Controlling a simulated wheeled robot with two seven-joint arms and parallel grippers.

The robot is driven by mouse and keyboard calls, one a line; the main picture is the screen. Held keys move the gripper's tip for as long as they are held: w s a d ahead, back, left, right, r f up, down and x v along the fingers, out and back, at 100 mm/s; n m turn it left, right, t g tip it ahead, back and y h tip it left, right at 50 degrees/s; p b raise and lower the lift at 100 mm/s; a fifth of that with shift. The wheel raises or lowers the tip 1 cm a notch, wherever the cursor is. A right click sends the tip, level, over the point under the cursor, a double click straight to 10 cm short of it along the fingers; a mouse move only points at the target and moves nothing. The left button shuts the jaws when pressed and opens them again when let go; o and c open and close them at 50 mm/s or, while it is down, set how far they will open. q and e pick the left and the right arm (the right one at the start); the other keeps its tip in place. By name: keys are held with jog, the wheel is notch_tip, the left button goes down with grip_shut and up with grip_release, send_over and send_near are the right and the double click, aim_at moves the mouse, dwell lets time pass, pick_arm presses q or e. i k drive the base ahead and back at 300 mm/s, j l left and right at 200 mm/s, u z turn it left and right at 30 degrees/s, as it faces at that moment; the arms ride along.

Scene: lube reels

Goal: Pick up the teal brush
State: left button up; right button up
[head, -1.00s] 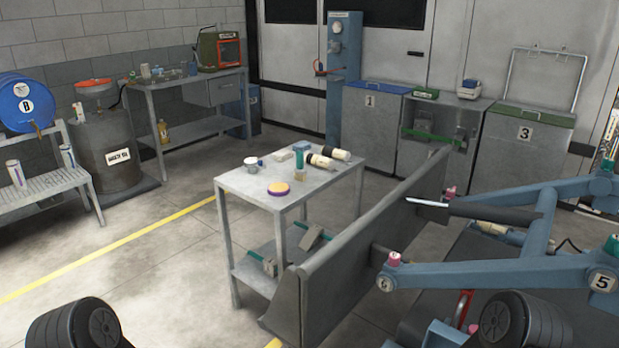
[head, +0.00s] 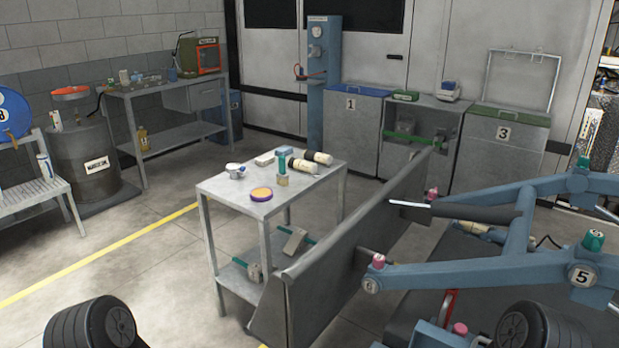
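Two grey tools with teal handles lie on the lower shelf of the metal cart (head: 218,193). One (head: 253,271) is at the front, partly behind a dark grey panel. The other (head: 295,241) is farther back and right. They look like brushes, but bristles cannot be made out. Neither of my grippers is in view.
The cart top holds a yellow-and-purple round tin (head: 261,194), a white cup (head: 236,171) and two dark-and-cream bottles (head: 303,166). The long dark grey panel (head: 345,255) and blue lift arms (head: 480,277) block the cart's right side. Floor left of the cart is clear.

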aim_at(282, 178)
jog(key=i+j+z, duration=0.1)
jog(key=z, duration=0.4)
jog(key=j+z, duration=0.2)
jog(key=z, duration=0.3)
jog(key=j+z, duration=0.2)
jog(key=z, duration=0.25)
jog(key=j+z, duration=0.2)
jog(key=z, duration=0.3)
jog(key=k+j+z, duration=0.2)
jog(key=j, duration=0.4)
jog(key=k+j+z, duration=0.1)
jog(key=j+z, duration=0.15)
jog(key=j, duration=0.3)
jog(key=k+j+z, duration=0.2)
jog(key=j, duration=0.35)
jog(key=k+j+z, duration=0.2)
jog(key=j, duration=0.3)
jog(key=k+j+z, duration=0.25)
jog(key=j, duration=0.2)
jog(key=k+j+z, duration=0.2)
jog(key=k+j, duration=1.15)
jog(key=j, duration=0.15)
